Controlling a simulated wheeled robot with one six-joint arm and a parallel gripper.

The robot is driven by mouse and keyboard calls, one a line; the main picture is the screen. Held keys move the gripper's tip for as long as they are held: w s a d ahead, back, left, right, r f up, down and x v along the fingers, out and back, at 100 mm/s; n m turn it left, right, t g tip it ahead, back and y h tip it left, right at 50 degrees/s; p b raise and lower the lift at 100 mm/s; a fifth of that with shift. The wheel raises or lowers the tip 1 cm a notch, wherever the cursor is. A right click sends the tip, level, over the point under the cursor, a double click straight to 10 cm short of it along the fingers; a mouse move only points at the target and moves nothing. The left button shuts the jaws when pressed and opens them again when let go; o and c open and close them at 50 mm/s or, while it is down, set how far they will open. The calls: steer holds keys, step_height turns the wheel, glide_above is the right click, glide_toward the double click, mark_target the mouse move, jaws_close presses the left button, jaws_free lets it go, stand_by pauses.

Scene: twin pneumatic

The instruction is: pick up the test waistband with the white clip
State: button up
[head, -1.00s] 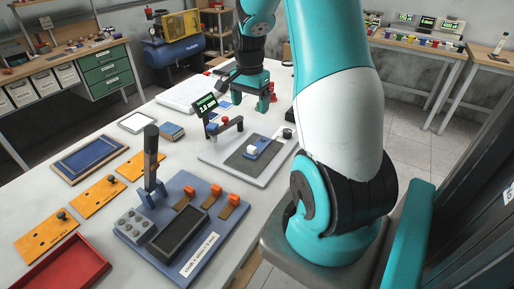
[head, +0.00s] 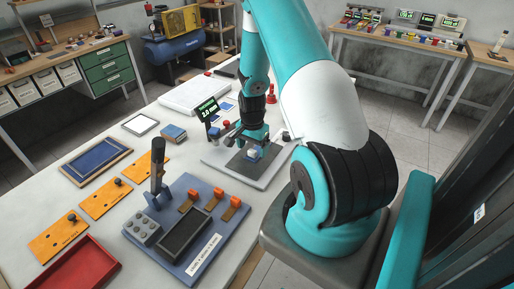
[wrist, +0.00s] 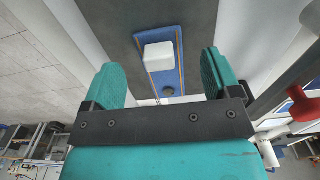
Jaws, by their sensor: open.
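The test waistband (wrist: 172,28) is a blue strip with orange edge lines, lying on a dark grey pad (wrist: 112,20). The white clip (wrist: 158,56) is a white block on the strip, with a small dark knob beside it. My gripper (wrist: 163,80) is open, its two teal fingers apart on either side of the strip's line, with nothing between them held. In the head view my gripper (head: 248,138) is low over the pad, and the waistband (head: 254,154) shows just below it, partly hidden.
A display post (head: 208,110) reading 2.0 mm stands left of the pad on the pale base (head: 268,178). A red knob beside it shows close to my right finger in the wrist view (wrist: 308,103). A blue fixture board (head: 205,250), orange plates (head: 100,199) and red tray (head: 82,268) lie nearer.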

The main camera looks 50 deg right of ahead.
steer(key=shift+f, duration=1.15)
steer(key=c, duration=1)
steer(key=shift+r, duration=0.1)
